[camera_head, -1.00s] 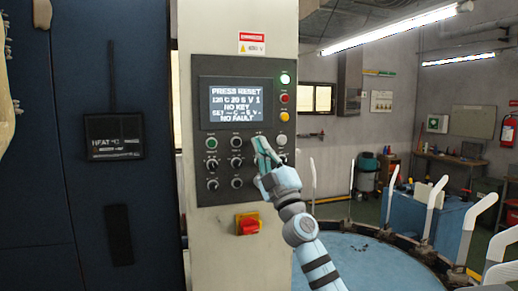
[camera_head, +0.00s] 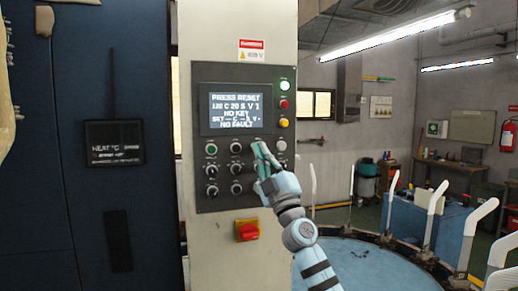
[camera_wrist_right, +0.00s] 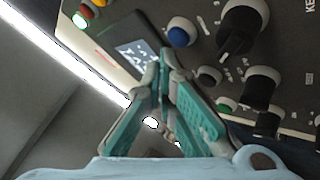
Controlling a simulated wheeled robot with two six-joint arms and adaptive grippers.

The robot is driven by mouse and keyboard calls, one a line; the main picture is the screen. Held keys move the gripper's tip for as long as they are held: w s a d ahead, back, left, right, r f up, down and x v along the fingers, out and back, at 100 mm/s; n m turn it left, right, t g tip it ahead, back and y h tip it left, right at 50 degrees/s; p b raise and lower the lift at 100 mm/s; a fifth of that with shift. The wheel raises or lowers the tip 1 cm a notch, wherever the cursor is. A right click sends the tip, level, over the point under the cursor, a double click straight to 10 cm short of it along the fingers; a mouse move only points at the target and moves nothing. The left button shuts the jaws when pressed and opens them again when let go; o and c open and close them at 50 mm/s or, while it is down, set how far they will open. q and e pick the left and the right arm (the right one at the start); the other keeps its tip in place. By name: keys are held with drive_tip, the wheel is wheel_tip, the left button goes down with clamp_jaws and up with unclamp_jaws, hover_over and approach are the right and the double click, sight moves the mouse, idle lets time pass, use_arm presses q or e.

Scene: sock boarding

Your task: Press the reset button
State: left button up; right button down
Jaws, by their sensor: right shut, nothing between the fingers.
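The control panel (camera_head: 225,200) stands upright on a pale column. Its screen (camera_head: 236,110) reads "PRESS RESET", "NO KEY" and "NO FAULT". Below the screen are rows of buttons and knobs; their labels are too small to read, so I cannot tell which is the reset button. My right gripper (camera_head: 261,149) is shut and empty in front of the upper button row, hiding part of it. In the right wrist view, the closed fingertips (camera_wrist_right: 163,62) show near a blue button (camera_wrist_right: 180,32), apart from it in the picture. My left gripper is not in view.
A green lamp (camera_head: 285,85), a red button (camera_head: 284,104) and a yellow one (camera_head: 284,123) line the panel's right edge. A round blue table (camera_head: 365,266) with upright white forms stands at right.

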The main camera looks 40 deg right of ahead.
idle(0.4)
drive_tip(key=shift+w+d+y+b, duration=0.15)
drive_tip(key=shift+w+y+b, duration=0.15)
drive_tip(key=shift+w+b, duration=0.05)
drive_tip(key=shift+w+d+b, duration=0.15)
drive_tip(key=shift+w+b, duration=0.25)
idle(0.7)
drive_tip(key=shift+s+a+p, duration=0.25)
drive_tip(key=shift+s+p, duration=0.4)
drive_tip(key=shift+s, duration=0.15)
